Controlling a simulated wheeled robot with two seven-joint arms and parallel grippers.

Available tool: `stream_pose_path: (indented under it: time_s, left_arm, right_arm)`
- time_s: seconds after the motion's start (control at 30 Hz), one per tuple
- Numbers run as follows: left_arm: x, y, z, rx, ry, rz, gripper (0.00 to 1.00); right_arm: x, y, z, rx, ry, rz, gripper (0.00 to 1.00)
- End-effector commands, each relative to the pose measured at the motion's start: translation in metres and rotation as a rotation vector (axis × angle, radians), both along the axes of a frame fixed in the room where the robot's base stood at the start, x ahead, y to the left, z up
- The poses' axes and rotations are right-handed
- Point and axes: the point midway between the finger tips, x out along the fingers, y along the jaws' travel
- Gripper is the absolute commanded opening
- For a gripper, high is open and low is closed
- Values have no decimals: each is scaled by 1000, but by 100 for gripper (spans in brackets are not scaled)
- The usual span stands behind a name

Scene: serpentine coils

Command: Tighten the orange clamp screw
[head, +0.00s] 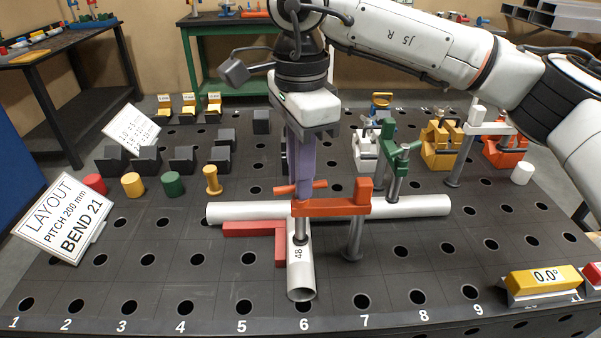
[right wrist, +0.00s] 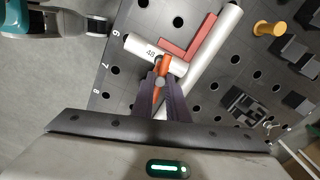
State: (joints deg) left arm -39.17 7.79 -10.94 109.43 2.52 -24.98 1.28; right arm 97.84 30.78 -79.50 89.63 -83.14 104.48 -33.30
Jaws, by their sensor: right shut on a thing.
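The orange clamp (head: 345,207) stands over a white pipe (head: 415,206), its arm reaching left from a grey post (head: 353,240). Its orange screw handle (head: 314,186) sits above the left end of that arm. The screw's foot is over the junction with a short white pipe marked 48 (head: 301,285); contact is unclear. My right gripper (head: 303,185) points down from above, purple fingers shut on the screw handle. In the right wrist view the fingers (right wrist: 161,84) flank the orange handle (right wrist: 164,65). My left gripper is in neither view.
A red square (head: 255,229) lies against the pipes. A green clamp (head: 399,160) stands right, behind the long pipe. Yellow (head: 440,145) and orange (head: 505,150) fixtures stand farther right. Colored cylinders and dark blocks stand left. A yellow angle gauge (head: 543,282) sits front right.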

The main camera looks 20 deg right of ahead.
Motion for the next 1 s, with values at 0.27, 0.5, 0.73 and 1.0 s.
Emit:
stream_pose_path:
  time_s: [0.27, 0.5, 0.73, 1.0]
  left_arm:
    - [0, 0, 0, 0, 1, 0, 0]
    - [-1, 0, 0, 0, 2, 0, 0]
    - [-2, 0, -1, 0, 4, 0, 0]
    - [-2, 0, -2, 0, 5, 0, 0]
  right_arm:
    - [0, 0, 1, 0, -1, -1, 0]
    - [0, 0, 1, 0, -1, -1, 0]
    - [0, 0, 1, 1, -1, -1, 35]
    - [0, 0, 0, 0, -1, 0, 47]
